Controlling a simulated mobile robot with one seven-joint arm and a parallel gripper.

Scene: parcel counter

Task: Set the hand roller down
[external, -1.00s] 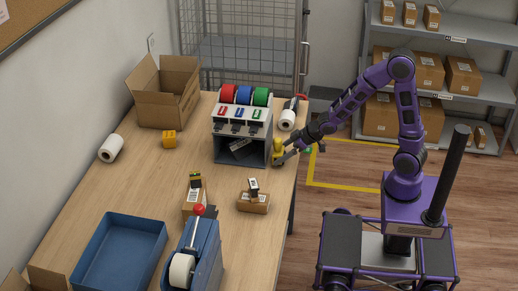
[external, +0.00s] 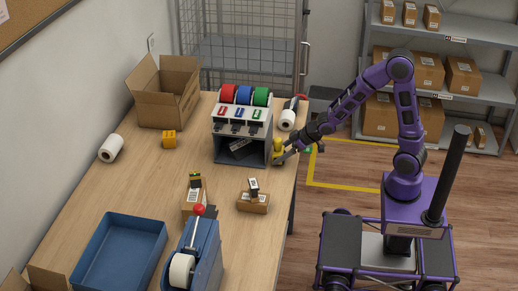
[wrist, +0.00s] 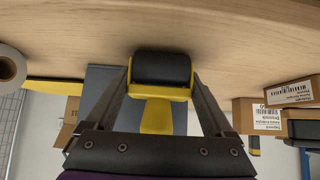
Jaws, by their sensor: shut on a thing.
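The hand roller has a yellow frame and handle (wrist: 157,117) and a black roller (wrist: 162,68). In the wrist view it sits between the two fingers of my gripper (wrist: 161,78), which is shut on it. In the external view the yellow of the hand roller (external: 278,146) shows at the right edge of the wooden table (external: 150,190), just right of the dispenser. My gripper (external: 283,156) reaches it there from the right. I cannot tell whether the roller touches the tabletop.
The tape dispenser (external: 241,125) with red, blue and green rolls stands close on the left. A white roll (external: 287,120) lies behind. Small boxes (external: 254,203) and a blue tape machine (external: 207,260) stand nearer the front. The table's middle left is clear.

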